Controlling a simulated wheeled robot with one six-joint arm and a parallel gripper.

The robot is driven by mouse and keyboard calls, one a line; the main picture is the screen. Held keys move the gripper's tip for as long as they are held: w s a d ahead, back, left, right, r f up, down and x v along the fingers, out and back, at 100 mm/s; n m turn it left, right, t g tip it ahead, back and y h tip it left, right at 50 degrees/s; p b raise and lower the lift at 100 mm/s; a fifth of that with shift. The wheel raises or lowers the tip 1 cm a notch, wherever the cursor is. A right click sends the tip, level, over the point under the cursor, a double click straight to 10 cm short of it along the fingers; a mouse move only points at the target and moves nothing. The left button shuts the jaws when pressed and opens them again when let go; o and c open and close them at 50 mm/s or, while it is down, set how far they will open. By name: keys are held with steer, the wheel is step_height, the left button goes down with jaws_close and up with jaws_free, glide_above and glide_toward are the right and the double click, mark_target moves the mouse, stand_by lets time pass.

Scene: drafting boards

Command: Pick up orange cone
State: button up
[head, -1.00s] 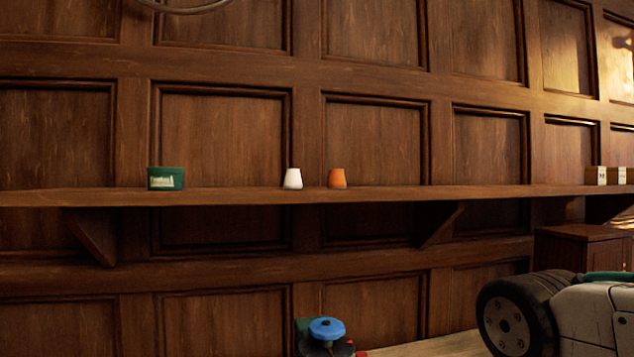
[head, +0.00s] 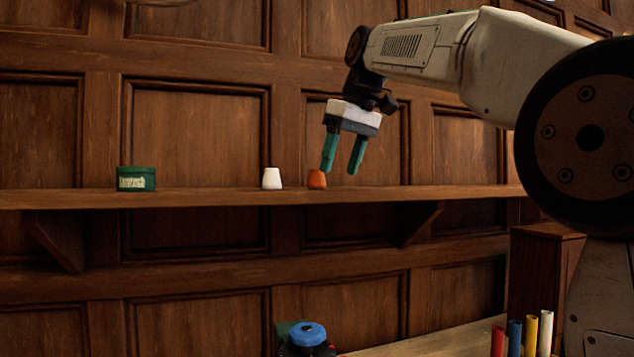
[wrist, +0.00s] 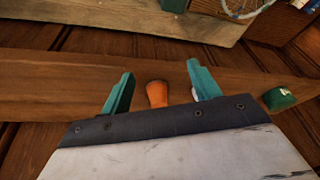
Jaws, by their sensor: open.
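I cannot tell how far the fingers are from the cone. Nothing is held. The white cone is mostly hidden behind the right finger in the wrist view.
A green labelled container (head: 137,179) stands on the shelf at the left. The panelled wall (head: 200,130) rises right behind the shelf. A blue round object (head: 306,334) and several coloured tubes (head: 515,338) are below, by a light wooden surface (head: 430,346).

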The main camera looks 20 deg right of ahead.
mark_target(321, 184)
steer(key=shift+n, duration=0.9)
steer(key=w+r, duration=0.1)
steer(key=w, duration=0.1)
steer(key=w+r, duration=0.1)
steer(key=w, duration=0.1)
steer(key=w+r, duration=0.1)
steer(key=w, duration=0.1)
steer(key=shift+w+r, duration=0.1)
steer(key=shift+w, duration=0.05)
steer(key=shift+x, duration=3.2)
steer(key=shift+a, duration=0.2)
steer(key=c, duration=1.1)
